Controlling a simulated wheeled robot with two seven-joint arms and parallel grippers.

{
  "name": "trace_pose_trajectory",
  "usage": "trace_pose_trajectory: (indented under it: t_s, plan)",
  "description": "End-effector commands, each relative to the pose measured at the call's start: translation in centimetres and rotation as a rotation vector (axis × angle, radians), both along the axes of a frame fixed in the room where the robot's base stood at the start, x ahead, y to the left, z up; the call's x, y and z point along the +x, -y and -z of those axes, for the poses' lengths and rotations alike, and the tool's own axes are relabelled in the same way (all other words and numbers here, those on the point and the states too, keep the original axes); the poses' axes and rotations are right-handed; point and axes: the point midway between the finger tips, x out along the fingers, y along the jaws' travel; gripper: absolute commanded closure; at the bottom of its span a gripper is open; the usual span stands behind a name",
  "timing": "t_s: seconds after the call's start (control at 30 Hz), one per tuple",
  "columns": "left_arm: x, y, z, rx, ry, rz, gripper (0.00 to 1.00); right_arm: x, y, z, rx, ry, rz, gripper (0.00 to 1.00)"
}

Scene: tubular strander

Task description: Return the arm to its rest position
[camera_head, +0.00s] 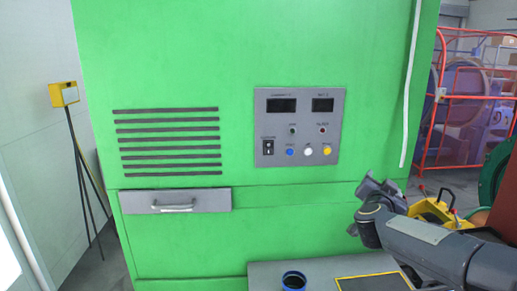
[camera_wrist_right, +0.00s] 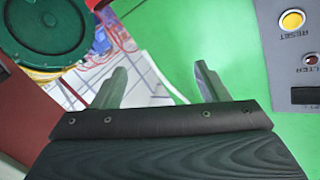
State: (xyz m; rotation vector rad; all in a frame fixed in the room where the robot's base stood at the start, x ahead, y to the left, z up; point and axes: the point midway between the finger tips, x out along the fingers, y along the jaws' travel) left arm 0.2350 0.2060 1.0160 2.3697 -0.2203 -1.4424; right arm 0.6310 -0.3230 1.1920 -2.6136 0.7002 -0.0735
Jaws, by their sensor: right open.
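My right arm (camera_head: 430,250) reaches in from the right side of the head view, its wrist bent. My right gripper (camera_head: 378,190) is in front of the lower right of the green cabinet (camera_head: 240,60), right of and below the grey control panel (camera_head: 298,127). In the right wrist view the two fingers of the gripper (camera_wrist_right: 160,78) stand wide apart with nothing between them. The panel's corner with a yellow button (camera_wrist_right: 291,20) shows at the upper right there. My left gripper is not in view.
A grey table (camera_head: 262,270) below holds a dark blue cup (camera_head: 293,281) and a yellow-edged dark mat (camera_head: 374,284). A shut drawer (camera_head: 176,200) is at the cabinet's lower left. A red mesh cage (camera_head: 436,90) and yellow equipment (camera_head: 432,210) stand right. A yellow box on a stand (camera_head: 64,94) stands left.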

Motion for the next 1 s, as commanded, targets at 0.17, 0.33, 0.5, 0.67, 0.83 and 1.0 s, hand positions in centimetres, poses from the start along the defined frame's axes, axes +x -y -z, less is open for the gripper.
trace_pose_trajectory:
  t_s: [0.17, 0.33, 0.5, 0.67, 0.83, 1.0]
  plan:
    - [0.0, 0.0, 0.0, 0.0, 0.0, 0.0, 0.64, -7.9, -4.1, -0.8, 0.103, -0.069, -0.432, 0.33]
    - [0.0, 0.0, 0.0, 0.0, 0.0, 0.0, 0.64, -18.7, -8.9, 3.9, 0.167, -0.308, -0.736, 0.33]
    - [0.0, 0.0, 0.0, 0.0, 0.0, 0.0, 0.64, -29.1, -11.3, 10.4, 0.206, -0.602, -0.862, 0.33]
    - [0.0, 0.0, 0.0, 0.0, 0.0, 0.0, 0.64, -36.1, -11.8, 15.2, 0.231, -0.825, -0.874, 0.33]
    - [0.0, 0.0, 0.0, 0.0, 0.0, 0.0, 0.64, -39.4, -11.7, 17.4, 0.243, -0.937, -0.858, 0.33]
    - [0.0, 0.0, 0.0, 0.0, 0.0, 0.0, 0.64, -39.7, -11.7, 17.7, 0.245, -0.952, -0.857, 0.33]
